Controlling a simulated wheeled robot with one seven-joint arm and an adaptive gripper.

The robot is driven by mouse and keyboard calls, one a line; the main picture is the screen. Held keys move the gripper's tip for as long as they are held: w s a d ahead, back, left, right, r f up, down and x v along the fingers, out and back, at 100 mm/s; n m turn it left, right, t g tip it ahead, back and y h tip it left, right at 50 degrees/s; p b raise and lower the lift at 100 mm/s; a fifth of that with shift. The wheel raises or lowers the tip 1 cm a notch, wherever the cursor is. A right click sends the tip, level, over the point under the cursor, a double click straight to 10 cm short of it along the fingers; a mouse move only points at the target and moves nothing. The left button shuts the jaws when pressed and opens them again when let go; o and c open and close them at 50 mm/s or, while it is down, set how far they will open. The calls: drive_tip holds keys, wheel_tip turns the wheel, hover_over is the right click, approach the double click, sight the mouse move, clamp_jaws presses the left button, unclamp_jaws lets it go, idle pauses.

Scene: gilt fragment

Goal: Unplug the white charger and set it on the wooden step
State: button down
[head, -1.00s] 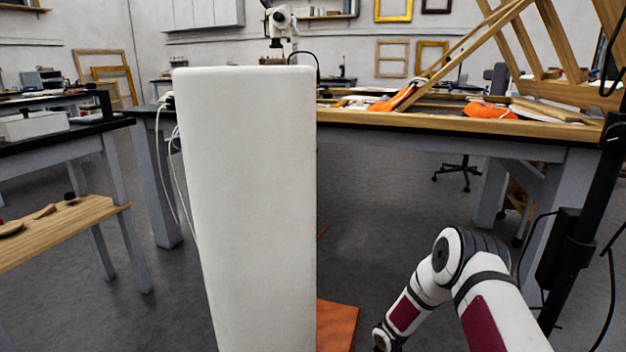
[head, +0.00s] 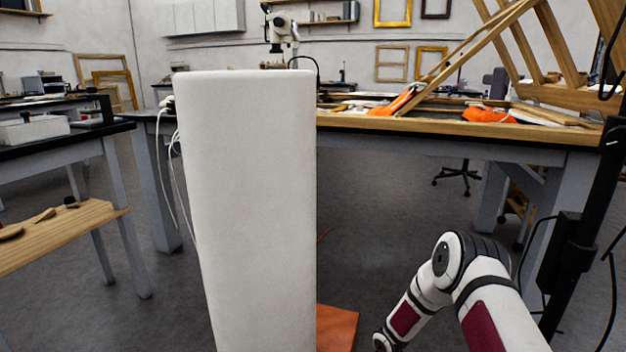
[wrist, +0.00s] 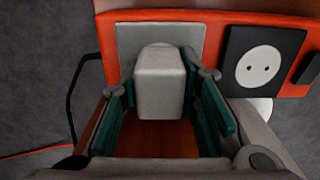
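In the wrist view the white charger (wrist: 160,82) sits against a grey socket plate (wrist: 128,40) on an orange-red panel. My gripper (wrist: 160,92) reaches around it, one teal-padded finger on each side. Narrow gaps seem to show between the pads and the charger, so the fingers look open around it. The charger's prongs are hidden. In the head view neither gripper nor charger shows. A flat orange-brown surface (head: 337,327) lies low beside the white column; I cannot tell whether it is the wooden step.
A dark socket (wrist: 258,66) is right of the charger. A tall white column (head: 250,210) blocks the middle of the head view. A low wooden bench (head: 70,232) with small items stands left. A cluttered worktable (head: 460,128) is behind, above open grey floor.

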drive_tip(key=shift+r, duration=0.1)
drive_tip(key=shift+r+p, duration=1.95)
drive_tip(key=shift+r, duration=1)
